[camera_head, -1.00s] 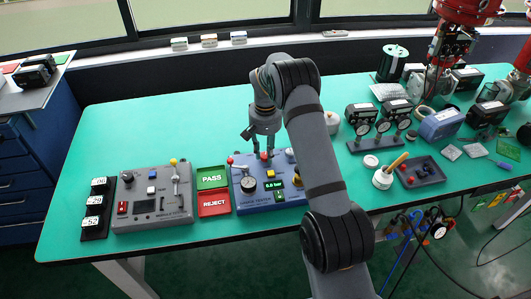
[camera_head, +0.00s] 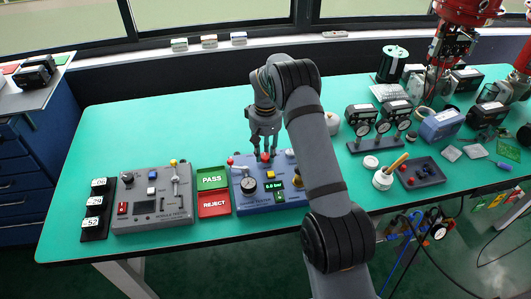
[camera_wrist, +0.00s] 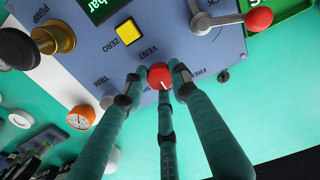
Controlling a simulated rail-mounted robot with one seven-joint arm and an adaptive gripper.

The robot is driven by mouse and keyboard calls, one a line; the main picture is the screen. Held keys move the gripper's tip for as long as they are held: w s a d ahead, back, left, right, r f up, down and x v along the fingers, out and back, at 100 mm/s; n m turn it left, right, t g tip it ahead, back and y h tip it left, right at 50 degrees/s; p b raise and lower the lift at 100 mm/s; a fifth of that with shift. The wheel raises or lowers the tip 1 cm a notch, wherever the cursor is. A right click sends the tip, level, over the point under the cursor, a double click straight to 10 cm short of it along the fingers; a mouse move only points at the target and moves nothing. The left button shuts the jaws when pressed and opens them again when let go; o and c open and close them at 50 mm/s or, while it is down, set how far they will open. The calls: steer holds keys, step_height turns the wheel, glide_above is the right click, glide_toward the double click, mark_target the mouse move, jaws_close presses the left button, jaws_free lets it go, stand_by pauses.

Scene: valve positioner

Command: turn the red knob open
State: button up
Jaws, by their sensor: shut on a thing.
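The red knob (camera_wrist: 160,77) sits on the blue test panel (camera_wrist: 205,60) and carries a white pointer line. In the head view the knob (camera_head: 265,157) is near the panel's back edge. My gripper (camera_wrist: 157,83) points down at the panel and is shut on the red knob, with its dark fingertips around it. In the head view my gripper (camera_head: 265,152) stands upright over the panel (camera_head: 243,202). The fingers hide part of the panel's lettering around the knob.
A lever with a red ball (camera_wrist: 258,19) is beside the knob. A yellow button (camera_wrist: 127,32), a brass pump knob (camera_wrist: 55,37) and an orange-rimmed dial (camera_wrist: 81,117) are also near. PASS (camera_head: 211,178) and REJECT (camera_head: 213,204) trays stand left of the panel.

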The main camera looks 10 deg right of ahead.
mark_target(265, 156)
steer(key=o, duration=1.1)
steer(key=shift+o, duration=0.3)
steer(key=shift+r, duration=0.1)
step_height(265, 156, up, 12)
steer(key=shift+f, duration=0.2)
step_height(265, 156, down, 12)
steer(key=shift+r, duration=0.1)
